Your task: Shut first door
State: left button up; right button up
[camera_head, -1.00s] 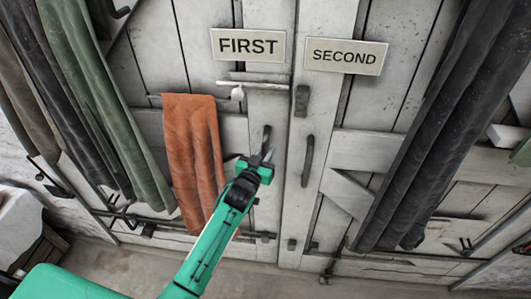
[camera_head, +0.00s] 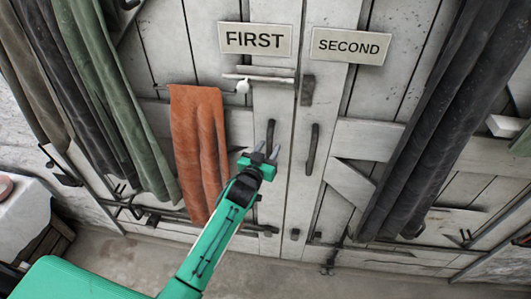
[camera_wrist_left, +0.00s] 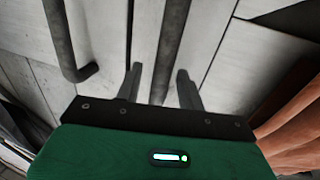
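The first door (camera_head: 205,60) is a pale plank door under a sign reading FIRST (camera_head: 255,39). It looks about flush with the second door (camera_head: 385,100); I cannot tell whether a small gap is left. Its dark upright handle (camera_head: 270,133) shows just above my left gripper (camera_head: 267,152). In the left wrist view, this handle (camera_wrist_left: 172,40) runs down between the two spread fingers (camera_wrist_left: 160,82), apart from both as far as I can see. The left gripper is open. My right gripper is in no view.
A bolt (camera_head: 262,78) with a white knob sits above the handle, with a dark plate (camera_head: 307,90) on the second door. The second door's handle (camera_head: 312,150) stands close right. Orange cloth (camera_head: 198,150) hangs left of my arm. Dark drapes (camera_head: 430,120) hang right.

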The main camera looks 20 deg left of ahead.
pick_arm(q)
jog(key=shift+s+a+f, duration=0.1)
jog(key=shift+s+f, duration=0.1)
jog(key=shift+s, duration=0.2)
jog(key=s+a+b, duration=0.1)
jog(key=s+b, duration=0.3)
jog(key=s, duration=0.9)
jog(key=shift+a+r, duration=0.2)
jog(key=shift+a, duration=0.1)
